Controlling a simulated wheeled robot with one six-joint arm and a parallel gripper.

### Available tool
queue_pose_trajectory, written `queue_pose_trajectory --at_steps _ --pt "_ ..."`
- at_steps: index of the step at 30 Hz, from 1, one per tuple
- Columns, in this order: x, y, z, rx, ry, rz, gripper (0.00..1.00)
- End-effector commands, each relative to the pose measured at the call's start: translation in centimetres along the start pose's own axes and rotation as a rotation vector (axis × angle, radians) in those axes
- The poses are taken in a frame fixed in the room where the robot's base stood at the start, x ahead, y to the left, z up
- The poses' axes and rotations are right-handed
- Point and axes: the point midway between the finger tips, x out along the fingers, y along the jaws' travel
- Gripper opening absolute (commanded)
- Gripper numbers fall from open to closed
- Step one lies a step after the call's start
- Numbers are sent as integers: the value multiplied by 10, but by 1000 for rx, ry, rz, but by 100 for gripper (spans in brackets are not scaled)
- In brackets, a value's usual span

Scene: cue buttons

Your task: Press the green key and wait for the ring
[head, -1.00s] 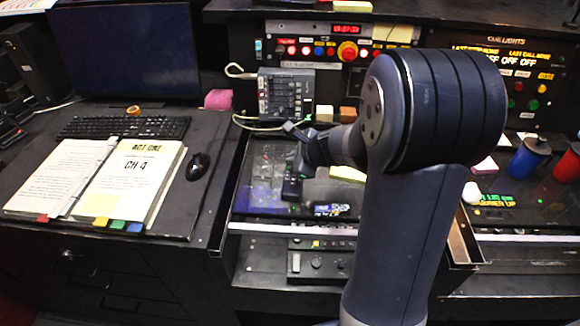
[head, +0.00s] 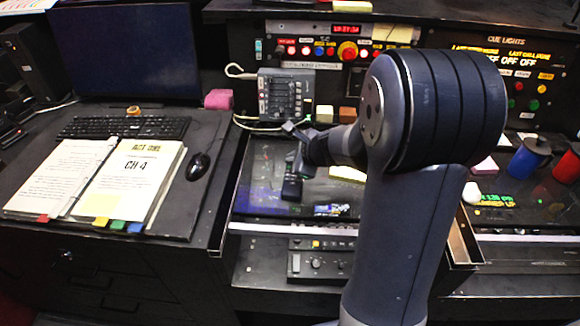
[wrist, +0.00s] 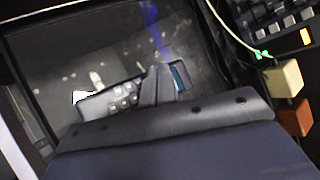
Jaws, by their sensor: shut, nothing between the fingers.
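No ring can be picked out for certain. My gripper (head: 292,190) is low over the dark glass screen (head: 262,200) in the desk, left of my arm and well away from that button. In the wrist view, my gripper (wrist: 162,82) is shut and empty. A small dark panel with grey keys (wrist: 122,97) shows beside the fingers; I cannot tell whether they touch it.
A grey keypad box (head: 284,95) with a cable stands behind the screen. Brown (head: 347,114) and pale blocks (head: 324,113) lie beside it. Blue (head: 528,158) and red mugs (head: 568,164) stand at right. An open binder (head: 135,180) and mouse (head: 198,166) lie left.

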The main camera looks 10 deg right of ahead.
Motion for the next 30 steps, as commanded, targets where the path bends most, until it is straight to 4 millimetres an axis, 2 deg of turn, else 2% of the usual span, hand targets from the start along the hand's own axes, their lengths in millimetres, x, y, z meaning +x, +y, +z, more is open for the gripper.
queue_pose_trajectory --at_steps 30 --pt "6 4 -4 0 0 0 0"
